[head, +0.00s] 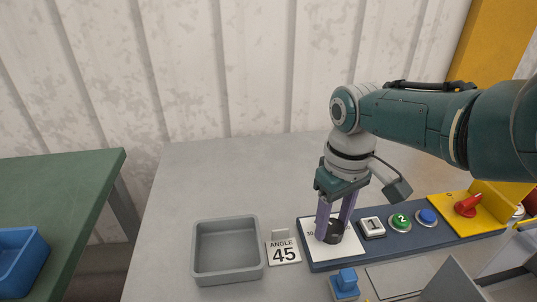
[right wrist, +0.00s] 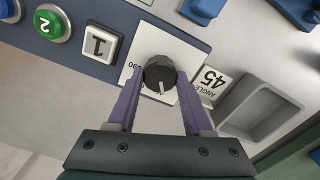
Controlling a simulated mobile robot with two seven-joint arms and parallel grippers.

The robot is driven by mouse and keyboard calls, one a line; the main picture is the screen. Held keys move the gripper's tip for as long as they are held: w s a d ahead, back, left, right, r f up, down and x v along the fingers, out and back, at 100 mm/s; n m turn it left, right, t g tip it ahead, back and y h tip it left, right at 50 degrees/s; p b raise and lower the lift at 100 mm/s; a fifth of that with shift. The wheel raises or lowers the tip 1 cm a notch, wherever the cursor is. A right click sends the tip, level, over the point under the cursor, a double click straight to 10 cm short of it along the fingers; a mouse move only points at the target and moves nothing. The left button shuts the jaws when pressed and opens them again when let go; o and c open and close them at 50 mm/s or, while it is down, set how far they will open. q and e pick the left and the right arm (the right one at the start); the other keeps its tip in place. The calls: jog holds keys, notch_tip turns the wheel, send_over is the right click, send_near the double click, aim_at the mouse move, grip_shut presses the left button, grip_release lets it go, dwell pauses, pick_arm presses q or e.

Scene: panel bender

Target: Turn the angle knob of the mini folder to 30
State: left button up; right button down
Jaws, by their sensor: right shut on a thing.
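The black angle knob (head: 333,236) sits on a white dial plate (head: 308,228) at the left end of the dark blue control panel. My right gripper (head: 334,226) points down, with its purple fingers shut on the knob's sides. In the right wrist view the knob (right wrist: 159,71) sits between the fingertips, and its pale pointer line shows. The dial's numbers are partly hidden by the fingers; I cannot read the exact setting. A sign (head: 284,252) left of the dial reads ANGLE 45. My left gripper is not in view.
Right of the dial are a switch marked 1 (head: 372,228), a green button marked 2 (head: 400,222), a blue button (head: 427,217) and a red handle (head: 467,205) on yellow. A grey tray (head: 199,255) stands left of the sign. A blue-topped part (head: 345,283) is in front.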

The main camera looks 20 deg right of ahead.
aim_at(333, 225)
jog(key=n, duration=0.4)
jog(key=shift+n, duration=2.1)
jog(key=shift+c, duration=1.5)
grip_release()
notch_tip(333, 225, up, 10)
jog(key=p, duration=0.5)
jog(key=shift+p, duration=0.4)
